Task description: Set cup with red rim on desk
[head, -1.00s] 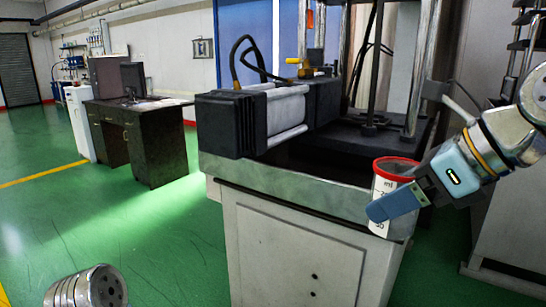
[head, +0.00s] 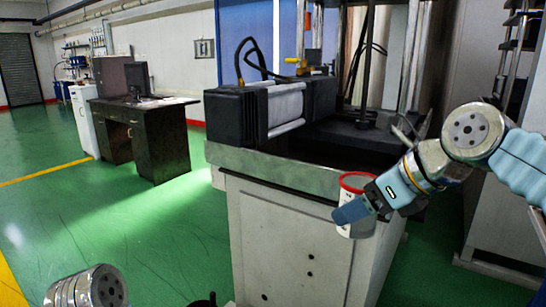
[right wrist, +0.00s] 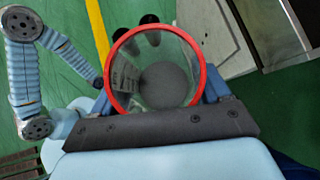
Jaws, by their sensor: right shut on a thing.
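The clear cup with a red rim (head: 357,183) is in my right gripper (head: 350,213), held upright or nearly so, in front of the grey machine cabinet. The blue fingers are shut around its sides. In the right wrist view I look down into the cup (right wrist: 157,72); its bottom looks grey and markings show on its wall. The dark desk (head: 158,140) stands far off at the left, with a monitor on it, well apart from the cup. Part of my left arm shows at the bottom left, but its gripper's jaws cannot be made out.
The machine cabinet (head: 285,235) fills the middle, with a black and silver unit (head: 270,105) on top. Another cabinet stands at the right edge. Open green floor (head: 120,225) lies between the cabinet and the desk. A white cabinet (head: 84,115) stands beside the desk.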

